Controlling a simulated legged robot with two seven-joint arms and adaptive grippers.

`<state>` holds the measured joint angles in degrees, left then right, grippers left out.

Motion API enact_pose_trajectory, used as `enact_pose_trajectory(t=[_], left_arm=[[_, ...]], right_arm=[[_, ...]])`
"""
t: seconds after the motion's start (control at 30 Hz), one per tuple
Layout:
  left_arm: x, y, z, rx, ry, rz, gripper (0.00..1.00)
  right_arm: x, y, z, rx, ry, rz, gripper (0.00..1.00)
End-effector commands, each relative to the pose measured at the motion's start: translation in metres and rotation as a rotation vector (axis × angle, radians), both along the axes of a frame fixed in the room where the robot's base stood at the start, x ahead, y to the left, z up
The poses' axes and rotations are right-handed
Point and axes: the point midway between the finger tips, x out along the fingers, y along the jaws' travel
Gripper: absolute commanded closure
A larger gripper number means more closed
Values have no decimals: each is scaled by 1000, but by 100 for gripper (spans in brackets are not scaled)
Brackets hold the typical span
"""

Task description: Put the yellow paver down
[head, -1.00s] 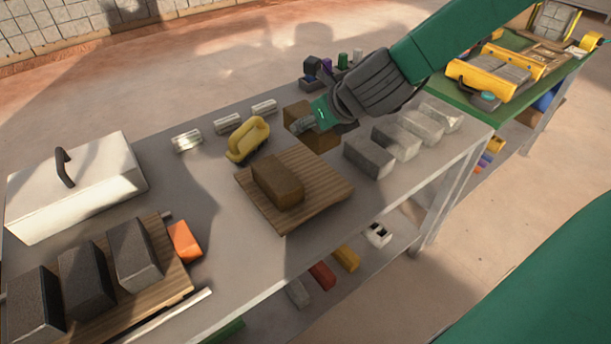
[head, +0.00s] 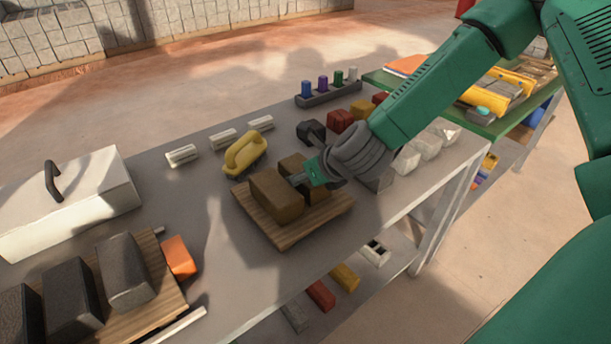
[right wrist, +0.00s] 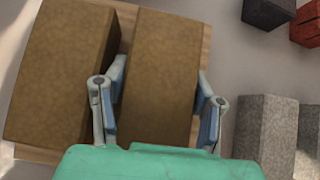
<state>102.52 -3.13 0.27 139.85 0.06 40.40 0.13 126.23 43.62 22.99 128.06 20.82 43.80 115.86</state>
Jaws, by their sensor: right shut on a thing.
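My right gripper (head: 308,179) is shut on a brownish-yellow paver (head: 292,163), its fingers on two opposite sides. In the right wrist view the gripper (right wrist: 158,105) straddles this paver (right wrist: 160,75). The paver is at the wooden board (head: 285,241), beside a second brown paver (head: 277,197) that sits on the board. In the wrist view the second paver (right wrist: 60,70) is on the left, a narrow gap away. I cannot tell whether the held paver touches the board. My left gripper is not in view.
A yellow-handled brush (head: 245,154) lies behind the board. Grey blocks (head: 428,143) stand to the right, red blocks (head: 340,121) and a dark block (head: 311,131) behind. A second board with dark blocks (head: 125,272), an orange block (head: 179,257) and a white case (head: 70,204) are left.

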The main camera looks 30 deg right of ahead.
Motion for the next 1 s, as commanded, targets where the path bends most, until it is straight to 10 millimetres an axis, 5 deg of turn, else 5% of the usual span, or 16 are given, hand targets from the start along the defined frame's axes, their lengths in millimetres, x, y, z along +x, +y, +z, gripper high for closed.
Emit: enact_pose_trajectory(t=[0.3, 0.33, 0.37, 1.0], left_arm=[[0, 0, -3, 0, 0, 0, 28], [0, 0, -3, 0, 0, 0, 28], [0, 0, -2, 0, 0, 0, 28], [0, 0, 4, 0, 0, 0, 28]], right_arm=[[1, -5, -2, 7, -5, -1, 100], [0, -5, -4, 7, 0, -1, 46], [0, -5, -3, 6, 0, -1, 40], [-8, -5, 9, 6, 0, -2, 40]])
